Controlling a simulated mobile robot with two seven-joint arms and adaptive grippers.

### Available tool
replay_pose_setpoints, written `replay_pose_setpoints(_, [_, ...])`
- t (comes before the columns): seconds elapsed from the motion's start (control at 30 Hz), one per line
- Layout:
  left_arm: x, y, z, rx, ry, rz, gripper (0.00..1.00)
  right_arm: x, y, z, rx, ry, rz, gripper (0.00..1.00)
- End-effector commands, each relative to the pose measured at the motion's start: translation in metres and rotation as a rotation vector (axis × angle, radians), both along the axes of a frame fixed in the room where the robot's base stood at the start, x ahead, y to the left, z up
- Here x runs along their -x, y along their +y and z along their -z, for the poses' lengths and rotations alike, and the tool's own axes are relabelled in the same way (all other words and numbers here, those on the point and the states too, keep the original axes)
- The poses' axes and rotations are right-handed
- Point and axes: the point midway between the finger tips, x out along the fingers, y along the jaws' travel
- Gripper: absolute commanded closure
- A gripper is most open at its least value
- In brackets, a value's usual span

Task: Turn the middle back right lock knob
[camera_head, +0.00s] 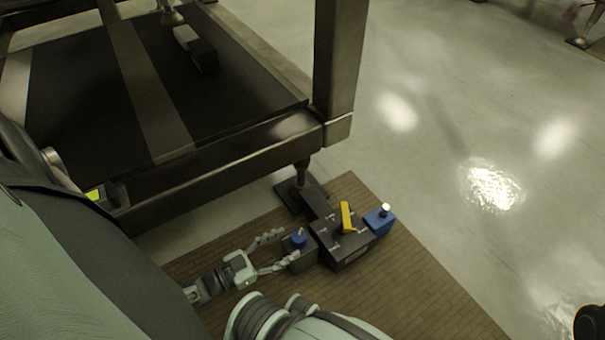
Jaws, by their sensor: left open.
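A dark turret plate unit (346,256) lies on a brown mat beside the table leg. A yellow lever (346,217) stands on its top. A blue knob (299,238) with a yellow mark sits on a small dark block at its left. A blue block (378,222) with a silver knob (384,210) is at its right. My left gripper (289,246) is open, with its fingers either side of the blue knob's block. Whether they touch it I cannot tell. My right gripper is not in view.
A dark metal frame table (235,151) with a thick leg (339,60) stands just behind the unit. Dark blocks (204,56) lie on its lower shelf. The brown mat (420,285) is clear at the right, and the shiny floor (450,130) beyond is open.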

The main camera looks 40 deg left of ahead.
Motion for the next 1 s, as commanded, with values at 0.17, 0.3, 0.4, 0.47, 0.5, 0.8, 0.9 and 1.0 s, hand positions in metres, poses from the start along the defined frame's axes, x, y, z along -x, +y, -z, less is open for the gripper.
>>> replay_pose_setpoints(0.17, [-0.029, -0.012, 0.000, 0.001, -0.003, -0.001, 0.42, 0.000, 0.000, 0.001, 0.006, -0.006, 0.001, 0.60])
replay_pose_setpoints(0.3, [-0.042, -0.017, 0.000, 0.000, -0.001, -0.001, 0.42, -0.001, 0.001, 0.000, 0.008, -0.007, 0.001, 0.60])
replay_pose_setpoints(0.4, [-0.046, -0.019, 0.000, 0.000, -0.001, -0.001, 0.42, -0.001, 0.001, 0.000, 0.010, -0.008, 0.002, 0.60])
replay_pose_setpoints(0.47, [-0.047, -0.020, 0.000, 0.000, 0.000, 0.000, 0.42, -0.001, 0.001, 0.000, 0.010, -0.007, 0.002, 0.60])
replay_pose_setpoints(0.5, [-0.047, -0.020, 0.000, 0.000, 0.000, 0.000, 0.42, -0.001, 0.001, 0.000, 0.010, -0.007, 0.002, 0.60])
replay_pose_setpoints(0.8, [-0.047, -0.020, 0.000, 0.000, 0.000, -0.001, 0.60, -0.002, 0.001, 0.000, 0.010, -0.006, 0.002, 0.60])
replay_pose_setpoints(0.9, [-0.047, -0.020, 0.000, 0.000, 0.000, -0.001, 0.72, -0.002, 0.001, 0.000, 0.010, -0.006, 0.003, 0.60])
replay_pose_setpoints(1.0, [-0.047, -0.020, 0.000, 0.000, 0.000, -0.001, 0.84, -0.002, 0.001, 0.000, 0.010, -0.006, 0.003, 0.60])
